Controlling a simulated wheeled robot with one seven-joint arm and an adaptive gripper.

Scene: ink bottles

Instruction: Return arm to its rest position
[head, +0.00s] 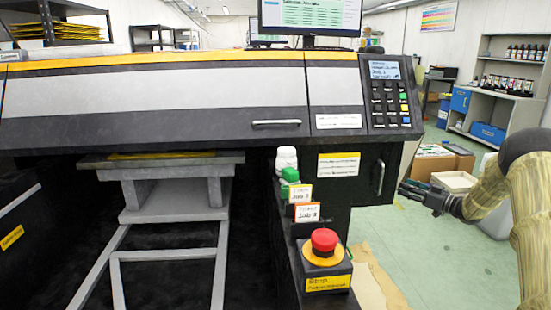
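My arm (529,210) comes in from the right edge of the head view, with a tan link and a dark joint. It bends left toward my gripper (407,190). My gripper is dark and small in this view and points left, near the printer's right side and its door handle (380,178). No object shows clearly in it. Its finger gap is too small to make out.
A large printer (180,95) fills the left and middle. A red stop button (324,241), label cards and a white-capped bottle (287,158) stand on its side ledge. Cardboard boxes (437,163) lie behind my gripper. Ink bottles (525,53) line a shelf at right.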

